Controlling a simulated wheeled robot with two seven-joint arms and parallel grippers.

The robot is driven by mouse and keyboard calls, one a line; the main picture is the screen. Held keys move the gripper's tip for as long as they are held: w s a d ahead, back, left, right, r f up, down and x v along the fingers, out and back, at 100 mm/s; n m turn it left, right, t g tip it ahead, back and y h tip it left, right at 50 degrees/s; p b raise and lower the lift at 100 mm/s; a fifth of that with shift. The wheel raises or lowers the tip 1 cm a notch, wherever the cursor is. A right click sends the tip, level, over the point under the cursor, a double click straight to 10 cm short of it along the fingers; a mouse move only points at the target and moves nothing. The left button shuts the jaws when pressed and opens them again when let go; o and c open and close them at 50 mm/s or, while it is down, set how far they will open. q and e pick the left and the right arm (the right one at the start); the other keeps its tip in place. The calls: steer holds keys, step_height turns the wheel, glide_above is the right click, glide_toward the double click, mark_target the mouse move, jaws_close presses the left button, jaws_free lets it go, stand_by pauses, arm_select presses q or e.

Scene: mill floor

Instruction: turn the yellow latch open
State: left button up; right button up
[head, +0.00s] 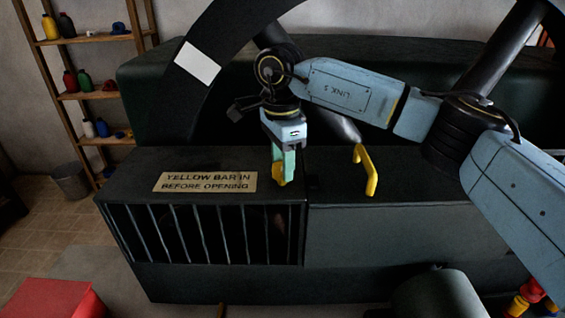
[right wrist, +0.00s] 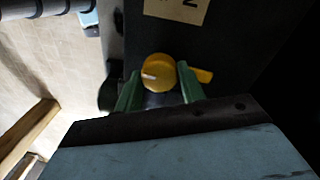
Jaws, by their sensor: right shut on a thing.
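The yellow latch (head: 279,182) is on top of the dark machine housing (head: 330,170), near the seam between its grille side and its plain side. My right gripper (head: 283,176) points down onto the latch, with its green fingers shut on it. In the right wrist view, the latch shows as a round yellow knob (right wrist: 157,70) with a short lever (right wrist: 203,76) sticking out to the right. The green fingertips (right wrist: 159,82) are at either side of the knob. The fingers hide part of the latch in the head view. My left gripper is not in view.
A yellow bar handle (head: 368,172) stands on the housing to the right of the latch. A sign (head: 206,182) reads "YELLOW BAR IN BEFORE OPENING". A large dark wheel (head: 215,30) rises behind. Shelves (head: 90,95) and a bin (head: 71,182) are at left, a red box (head: 52,299) at lower left.

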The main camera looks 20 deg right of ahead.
steer(key=shift+r+n, duration=0.1)
steer(key=shift+n, duration=0.4)
steer(key=o, duration=1)
steer(key=shift+c, duration=0.2)
step_height(320, 180, up, 13)
steer(key=shift+w+r+b, duration=0.15)
steer(key=shift+w+b, duration=0.05)
steer(key=shift+b, duration=0.15)
